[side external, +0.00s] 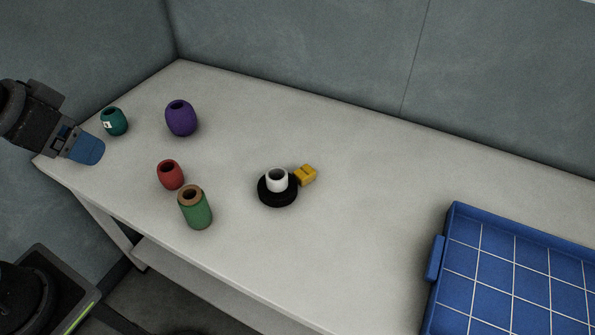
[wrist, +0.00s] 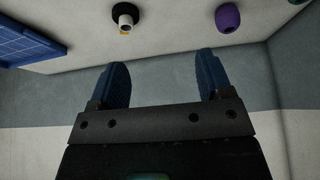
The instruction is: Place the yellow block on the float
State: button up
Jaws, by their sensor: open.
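The yellow block (side external: 305,175) lies on the table beside a black disc (side external: 265,197) that bears a white hollow cylinder (side external: 278,182). A sliver of yellow shows by the white cylinder in the wrist view (wrist: 124,33). Several hollow barrel shapes look like floats: a purple one (side external: 181,119), a teal one (side external: 115,122), a red one (side external: 170,176) and a green one with a tan top (side external: 197,209). I cannot tell which is the task's float. My gripper (side external: 88,151), with blue fingers, is at the table's left end, far from the block. In the wrist view it (wrist: 163,62) is open and empty.
A blue tray (side external: 437,258) with a white grid stands at the table's right. The grey-white table (side external: 370,200) is clear between the block and the tray. Grey walls (side external: 300,50) stand behind and at the left.

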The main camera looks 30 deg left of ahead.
jog(key=w+d+m, duration=0.1)
jog(key=w+d, duration=0.3)
jog(key=w, duration=0.7)
jog(key=m+g+h, duration=0.2)
jog(key=m, duration=0.1)
send_over(304, 171)
jog(key=s, duration=0.3)
jog(key=f, duration=1.7)
jog(key=a+f, duration=0.1)
jog(key=f, duration=0.7)
jog(key=shift+f, duration=0.15)
jog(key=shift+t, duration=0.3)
jog(key=shift+x, duration=3.25)
jog(key=shift+w+a, duration=0.1)
jog(key=shift+w, duration=0.1)
jog(key=shift+c, duration=0.3)
jog(key=c, duration=1)
jog(key=shift+c, duration=0.2)
